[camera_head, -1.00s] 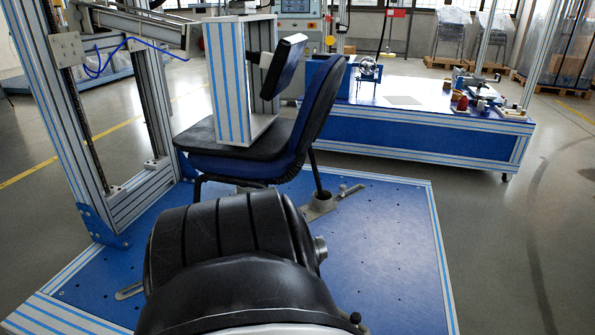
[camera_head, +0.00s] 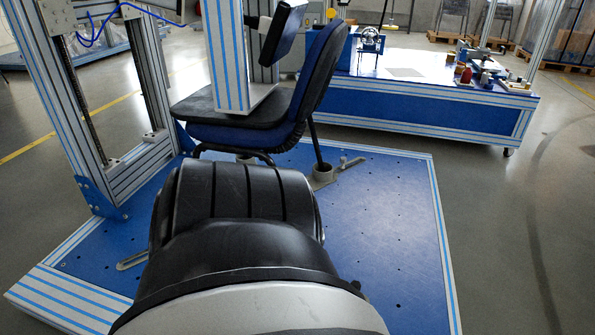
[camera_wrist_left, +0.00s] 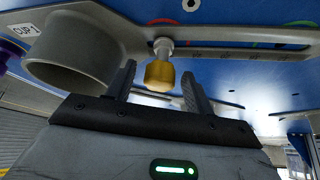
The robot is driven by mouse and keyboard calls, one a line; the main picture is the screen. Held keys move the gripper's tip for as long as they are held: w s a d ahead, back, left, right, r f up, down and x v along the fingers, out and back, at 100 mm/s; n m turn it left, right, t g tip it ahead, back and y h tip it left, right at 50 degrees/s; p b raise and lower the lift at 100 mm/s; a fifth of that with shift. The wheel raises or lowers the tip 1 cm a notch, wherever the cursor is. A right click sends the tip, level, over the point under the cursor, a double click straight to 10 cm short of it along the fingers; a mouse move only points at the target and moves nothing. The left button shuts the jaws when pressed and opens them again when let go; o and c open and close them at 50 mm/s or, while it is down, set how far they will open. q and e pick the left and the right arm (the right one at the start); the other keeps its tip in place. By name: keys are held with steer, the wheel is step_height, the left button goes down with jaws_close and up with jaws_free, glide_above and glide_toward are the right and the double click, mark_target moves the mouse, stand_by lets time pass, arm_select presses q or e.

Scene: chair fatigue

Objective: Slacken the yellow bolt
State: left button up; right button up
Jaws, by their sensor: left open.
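The yellow bolt (camera_wrist_left: 160,72) shows in the left wrist view, a yellow head on a short pale shank under a grey slotted bar. My left gripper (camera_wrist_left: 159,77) is open, with one dark finger on each side of the bolt head. Gaps show beside the head, so the fingers do not appear to grip it. A grey cup (camera_wrist_left: 75,55) with a "CUP 1" label is left of the fingers. In the head view my black arm fills the foreground, and the left gripper and bolt are hidden. My right gripper is not in view.
In the head view a blue-black chair (camera_head: 245,125) stands on the blue perforated platform (camera_head: 385,215) inside an aluminium frame (camera_head: 85,100). Grey cups (camera_head: 322,178) hold chair legs. A blue workbench (camera_head: 420,115) with tools stands behind. Open floor lies to the right.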

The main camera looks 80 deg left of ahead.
arm_select(q)
steer(key=shift+a+f+m+t+h+b, duration=0.15)
steer(key=shift+m+t+h+b, duration=0.2)
steer(key=shift+m+b, duration=0.85)
steer(key=shift+b, duration=0.4)
steer(key=shift+r, duration=0.2)
steer(key=shift+f+m+h+b, duration=0.2)
steer(key=shift+m+h+b, duration=0.1)
steer(key=shift+b, duration=0.4)
steer(key=m+h+b, duration=0.1)
steer(key=m+b, duration=0.1)
steer(key=b, duration=0.2)
steer(key=shift+t+b, duration=0.25)
steer(key=shift+b, duration=0.1)
steer(key=shift+r+m, duration=0.1)
steer(key=shift+m, duration=0.2)
steer(key=shift+m+h, duration=0.25)
steer(key=shift+m, duration=0.15)
steer(key=shift+r, duration=0.1)
